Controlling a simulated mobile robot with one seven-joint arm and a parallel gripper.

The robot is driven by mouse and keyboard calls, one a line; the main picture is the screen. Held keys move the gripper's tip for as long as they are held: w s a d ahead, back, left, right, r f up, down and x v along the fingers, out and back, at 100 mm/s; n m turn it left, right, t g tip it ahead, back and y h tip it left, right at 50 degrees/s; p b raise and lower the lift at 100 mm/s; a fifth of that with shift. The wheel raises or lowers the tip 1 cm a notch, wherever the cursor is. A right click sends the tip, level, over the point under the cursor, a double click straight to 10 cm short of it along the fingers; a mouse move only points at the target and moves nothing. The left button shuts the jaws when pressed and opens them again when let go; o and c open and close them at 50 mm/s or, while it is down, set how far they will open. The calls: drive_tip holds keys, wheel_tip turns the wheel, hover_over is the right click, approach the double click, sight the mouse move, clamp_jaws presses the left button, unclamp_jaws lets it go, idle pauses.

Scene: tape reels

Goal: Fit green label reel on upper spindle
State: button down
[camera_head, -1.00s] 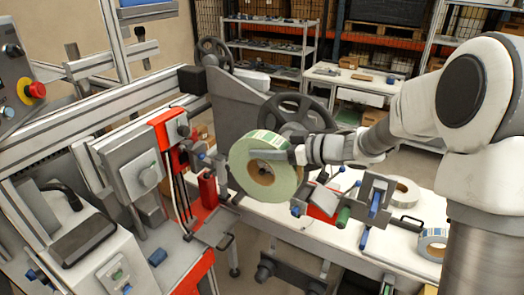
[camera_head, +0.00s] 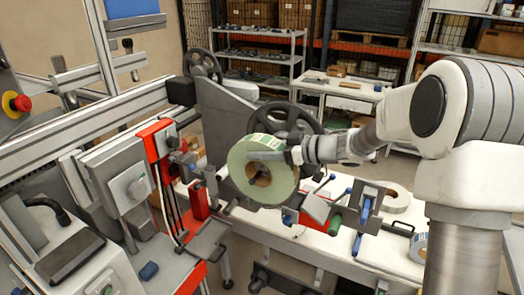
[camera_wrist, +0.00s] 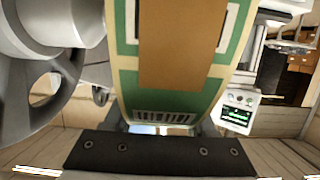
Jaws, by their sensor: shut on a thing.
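The green label reel (camera_head: 245,180) hangs upright in the air in the middle of the head view, its brown core facing the camera. My gripper (camera_head: 268,156) is shut on the reel's upper right part, one finger lying across its near face. In the wrist view the reel (camera_wrist: 128,85) fills the middle, with green-bordered labels and a brown patch. A machine with two dark handwheels, an upper one (camera_head: 203,62) and a lower one (camera_head: 288,125), stands behind the reel. I cannot make out the upper spindle for certain.
A white table (camera_head: 290,238) below holds clamps and blue-handled tools. A white reel (camera_head: 397,197) and a blue-labelled reel (camera_head: 418,247) lie at its right. The labelling machine with a red bracket (camera_head: 155,130) stands left of the held reel. Shelves (camera_head: 262,55) stand behind.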

drive_tip(key=shift+r, duration=0.15)
drive_tip(key=shift+w+d, duration=0.3)
drive_tip(key=shift+w, duration=0.5)
drive_tip(key=shift+w+d, duration=0.3)
drive_tip(key=shift+w, duration=0.45)
drive_tip(key=shift+w+d, duration=0.3)
drive_tip(key=shift+w, duration=0.5)
drive_tip(key=shift+w+d, duration=0.35)
drive_tip(key=shift+w, duration=0.55)
drive_tip(key=shift+w+d, duration=0.35)
drive_tip(key=shift+w, duration=0.5)
drive_tip(key=shift+w, duration=0.2)
drive_tip(key=shift+w+d, duration=0.2)
drive_tip(key=shift+w, duration=0.05)
